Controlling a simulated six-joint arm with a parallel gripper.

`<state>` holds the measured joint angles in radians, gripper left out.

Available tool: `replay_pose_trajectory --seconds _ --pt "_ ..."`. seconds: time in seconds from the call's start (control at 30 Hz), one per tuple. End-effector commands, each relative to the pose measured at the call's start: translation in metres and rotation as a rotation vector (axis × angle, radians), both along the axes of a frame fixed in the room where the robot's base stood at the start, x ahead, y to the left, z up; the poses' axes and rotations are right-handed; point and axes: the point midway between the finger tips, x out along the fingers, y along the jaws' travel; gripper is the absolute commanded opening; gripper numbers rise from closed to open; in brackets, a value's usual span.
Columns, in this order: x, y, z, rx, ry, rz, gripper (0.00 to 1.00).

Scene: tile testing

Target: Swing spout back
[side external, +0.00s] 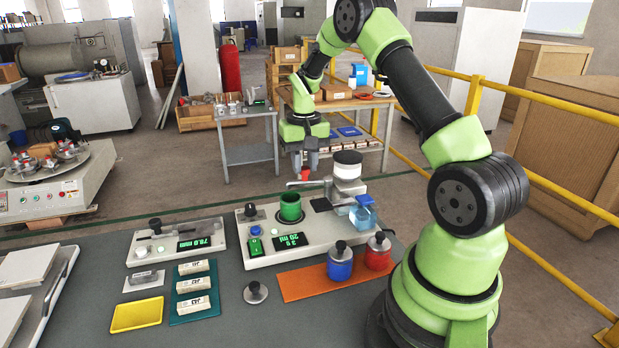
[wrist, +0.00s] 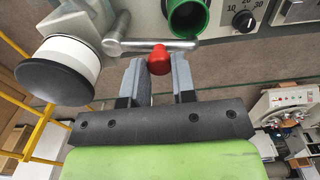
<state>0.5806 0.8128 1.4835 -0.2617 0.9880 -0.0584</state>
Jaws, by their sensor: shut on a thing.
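My gripper (side external: 306,168) points down from above and is shut on the red knob. In the wrist view the knob (wrist: 158,57) sits between the two grey fingers (wrist: 158,75), and the spout (wrist: 140,46) crosses just beyond them. The green cup (side external: 290,207) stands on the white panel near the spout's free end. In the wrist view the cup's open mouth (wrist: 188,20) shows beside that end; I cannot tell the height gap.
The dispensing panel (side external: 305,240) has a green readout. A blue bottle (side external: 362,213) stands at its right. Blue (side external: 340,262) and red (side external: 378,252) jars stand on an orange mat (side external: 305,287). Labelled blocks (side external: 193,286) and a yellow tray (side external: 136,315) lie front left.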

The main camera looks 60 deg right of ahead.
Motion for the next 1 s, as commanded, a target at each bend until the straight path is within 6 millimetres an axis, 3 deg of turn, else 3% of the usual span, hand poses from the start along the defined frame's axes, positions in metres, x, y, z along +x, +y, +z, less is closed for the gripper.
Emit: replay_pose_trajectory --seconds 1.0 --pt "0.002 -0.022 -0.001 -0.001 0.007 -0.001 0.08"
